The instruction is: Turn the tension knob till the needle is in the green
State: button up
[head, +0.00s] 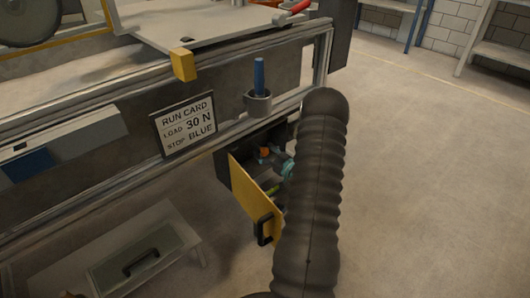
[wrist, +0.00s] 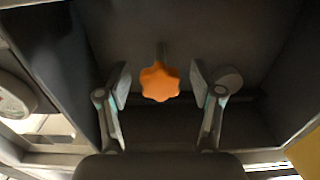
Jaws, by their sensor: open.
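The orange lobed knob (wrist: 161,82) sits on a short dark stem inside a dark box (wrist: 250,60). In the head view the knob (head: 264,152) is small inside the open box under the bench rail. My gripper (wrist: 160,90) is open, one finger on each side of the knob, with a gap on both sides. In the head view my gripper (head: 286,170) is largely hidden behind my arm. A round pale dial (wrist: 15,98) is cut off at the left edge of the wrist view; its needle and any green zone cannot be made out.
The box's yellow door (head: 250,192) hangs open with a dark handle (head: 264,230). Above are a run card (head: 186,124) reading load 30 N, stop blue, and a blue peg (head: 259,77) in a grey cup. The floor at right is clear.

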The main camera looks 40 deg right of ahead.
jog(key=c, duration=1.1)
jog(key=shift+c, duration=0.3)
jog(key=shift+f+b, duration=0.1)
jog(key=shift+b, duration=0.25)
